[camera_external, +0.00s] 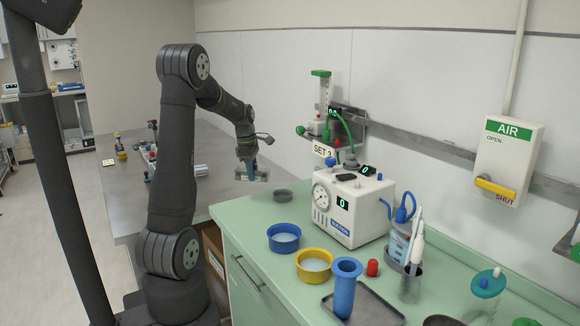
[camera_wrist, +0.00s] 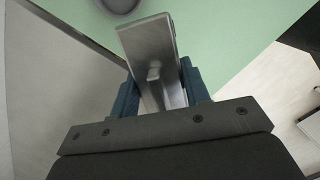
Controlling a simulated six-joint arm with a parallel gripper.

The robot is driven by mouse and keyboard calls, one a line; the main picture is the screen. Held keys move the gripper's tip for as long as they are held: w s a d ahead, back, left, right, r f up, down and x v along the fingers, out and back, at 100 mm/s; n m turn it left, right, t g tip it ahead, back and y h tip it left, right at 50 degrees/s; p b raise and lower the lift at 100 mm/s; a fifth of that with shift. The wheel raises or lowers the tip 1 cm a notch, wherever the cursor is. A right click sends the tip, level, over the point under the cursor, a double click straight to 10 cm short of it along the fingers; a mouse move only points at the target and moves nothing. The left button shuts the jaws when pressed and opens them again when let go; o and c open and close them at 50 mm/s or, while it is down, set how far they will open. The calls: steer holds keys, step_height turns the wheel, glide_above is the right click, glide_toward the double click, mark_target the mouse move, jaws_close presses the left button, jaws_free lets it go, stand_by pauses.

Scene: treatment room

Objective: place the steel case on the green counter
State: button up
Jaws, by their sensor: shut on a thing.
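The steel case (camera_wrist: 148,42) is a flat, grey metal box. In the wrist view it sits between the two blue fingers of my gripper (camera_wrist: 160,95), which is shut on it. In the external view the case (camera_external: 252,175) hangs below my gripper (camera_external: 248,165), beyond the far left end of the green counter (camera_external: 232,226). In the wrist view the green counter top (camera_wrist: 230,30) shows behind the case. The case appears to be above the surfaces; its exact height cannot be told.
A grey dish (camera_external: 283,196) lies near the counter's far end. A blue ring dish (camera_external: 284,238), a yellow dish (camera_external: 314,265) and a white suction unit (camera_external: 350,205) stand nearer. A grey table (camera_external: 125,190) with small items is at left. The counter's far left corner looks clear.

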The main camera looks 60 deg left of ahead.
steer(key=s+d+r+m+g, duration=0.15)
steer(key=d+m, duration=0.25)
steer(key=d, duration=0.5)
steer(key=s+d+m+t, duration=0.1)
steer(key=s+d+m, duration=0.3)
steer(key=d, duration=0.5)
glide_above(249, 214)
steer(key=shift+m+g+h, duration=0.25)
steer(key=shift+m+h, duration=0.05)
steer(key=shift+h, duration=0.1)
step_height(249, 214, down, 7)
steer(key=shift+r, duration=0.2)
steer(key=shift+a+f, duration=0.1)
steer(key=shift+f, duration=1.95)
steer(key=shift+f, duration=0.15)
steer(key=o, duration=1)
steer(key=shift+o, duration=0.2)
